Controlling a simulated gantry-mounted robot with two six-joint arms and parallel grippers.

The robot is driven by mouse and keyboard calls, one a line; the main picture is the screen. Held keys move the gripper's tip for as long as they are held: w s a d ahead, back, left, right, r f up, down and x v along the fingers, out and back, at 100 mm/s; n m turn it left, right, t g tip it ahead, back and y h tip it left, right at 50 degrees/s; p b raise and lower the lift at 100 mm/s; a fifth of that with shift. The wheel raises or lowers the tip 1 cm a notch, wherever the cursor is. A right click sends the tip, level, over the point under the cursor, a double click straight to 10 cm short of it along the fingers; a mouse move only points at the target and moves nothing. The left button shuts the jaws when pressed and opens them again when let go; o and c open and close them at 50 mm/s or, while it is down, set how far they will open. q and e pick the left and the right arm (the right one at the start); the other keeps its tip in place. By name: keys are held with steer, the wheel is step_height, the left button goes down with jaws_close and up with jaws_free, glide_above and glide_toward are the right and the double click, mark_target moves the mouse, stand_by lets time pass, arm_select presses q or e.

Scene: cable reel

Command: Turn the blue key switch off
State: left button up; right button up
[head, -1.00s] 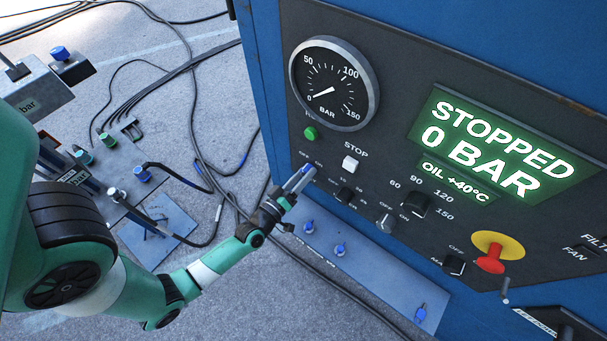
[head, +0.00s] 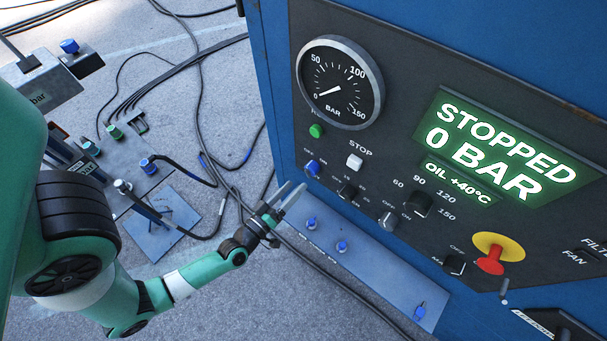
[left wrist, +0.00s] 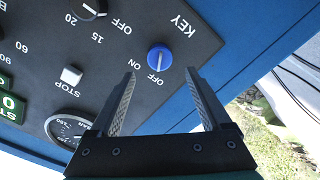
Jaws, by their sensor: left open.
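The blue key switch (head: 312,168) is at the lower left of the machine's dark panel, below the green lamp. In the left wrist view the blue knob (left wrist: 159,57) stands beyond the fingertips, under the word KEY, with ON and OFF beside it. Its pale mark appears to point toward OFF. My left gripper (head: 294,188) is open and empty, just below and left of the switch and apart from it. In the left wrist view my two fingers (left wrist: 160,74) are spread with the knob showing between their tips. My right gripper is not in view.
A white STOP button (head: 355,162), black selector knobs (head: 348,191) and a red emergency knob (head: 490,262) share the panel. The display (head: 490,150) reads STOPPED, 0 BAR. A blue-grey ledge (head: 365,266) with blue fittings lies below. Cables cross the floor at left.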

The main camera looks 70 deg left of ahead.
arm_select(q)
steer(key=v, duration=0.4)
steer(key=shift+s+p, duration=0.15)
steer(key=shift+p, duration=0.15)
